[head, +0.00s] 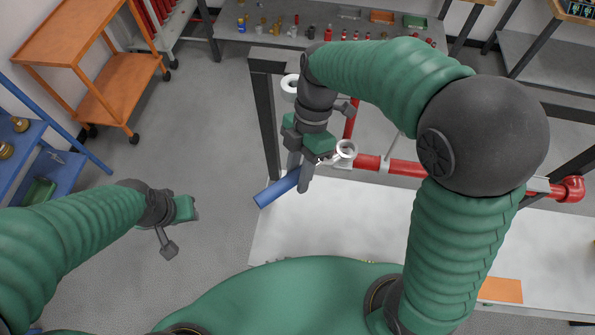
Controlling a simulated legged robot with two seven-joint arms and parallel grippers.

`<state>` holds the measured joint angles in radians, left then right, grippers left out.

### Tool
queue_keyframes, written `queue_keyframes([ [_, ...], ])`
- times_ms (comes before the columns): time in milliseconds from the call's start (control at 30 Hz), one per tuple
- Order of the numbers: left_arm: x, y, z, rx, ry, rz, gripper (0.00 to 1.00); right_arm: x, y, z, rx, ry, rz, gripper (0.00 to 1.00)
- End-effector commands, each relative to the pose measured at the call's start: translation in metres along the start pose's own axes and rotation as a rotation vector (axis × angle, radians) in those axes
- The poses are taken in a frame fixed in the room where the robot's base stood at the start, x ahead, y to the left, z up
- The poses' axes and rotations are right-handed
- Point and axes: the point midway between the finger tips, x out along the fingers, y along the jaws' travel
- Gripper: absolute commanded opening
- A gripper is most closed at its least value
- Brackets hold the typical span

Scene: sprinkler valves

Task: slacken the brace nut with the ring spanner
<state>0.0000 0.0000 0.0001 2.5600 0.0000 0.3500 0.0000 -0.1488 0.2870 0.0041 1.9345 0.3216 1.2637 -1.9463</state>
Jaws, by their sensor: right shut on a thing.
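My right gripper (301,188) is shut on the blue handle of the ring spanner (277,189), above the white bench top. The handle slants down to the left out of the jaws. A pale metal part shows just right of the jaws, beside a light ring-shaped fitting (346,149) on the red pipe. I cannot tell whether the spanner's ring end touches or surrounds anything there. The brace nut cannot be made out clearly. My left gripper (186,208) hangs over the floor at left, away from the bench; its fingers do not show clearly.
The red pipe (405,168) runs along a dark-framed bench (285,235). Another white ring fitting (290,87) is behind my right wrist. An orange cart (105,85) and a blue shelf (40,150) stand left. A rear table (235,30) holds small parts. Floor between is clear.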

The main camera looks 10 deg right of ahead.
Motion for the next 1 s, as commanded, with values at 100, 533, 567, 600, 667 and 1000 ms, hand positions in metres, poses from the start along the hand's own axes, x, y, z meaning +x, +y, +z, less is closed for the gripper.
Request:
queue_keyframes([
  [100, 0.003, 0.000, 0.001, 0.000, 0.000, 0.000, 0.36, 0.003, 0.001, 0.001, 0.000, 0.000, 0.000, 0.00],
  [533, 0.018, 0.000, 0.004, 0.000, 0.000, 0.000, 0.36, 0.022, 0.006, 0.009, -0.001, 0.000, 0.000, 0.00],
  [567, 0.019, 0.000, 0.005, 0.000, 0.000, 0.000, 0.36, 0.024, 0.006, 0.009, -0.001, 0.000, 0.000, 0.00],
  [600, 0.021, 0.000, 0.005, 0.000, 0.000, 0.000, 0.36, 0.025, 0.007, 0.010, -0.001, 0.000, 0.000, 0.00],
  [667, 0.021, 0.000, 0.005, 0.000, 0.000, 0.000, 0.36, 0.026, 0.007, 0.010, -0.001, 0.000, 0.000, 0.00],
  [1000, 0.019, 0.000, 0.004, 0.000, 0.000, 0.000, 0.36, 0.028, -0.011, 0.013, -0.111, -0.028, -0.044, 0.00],
])
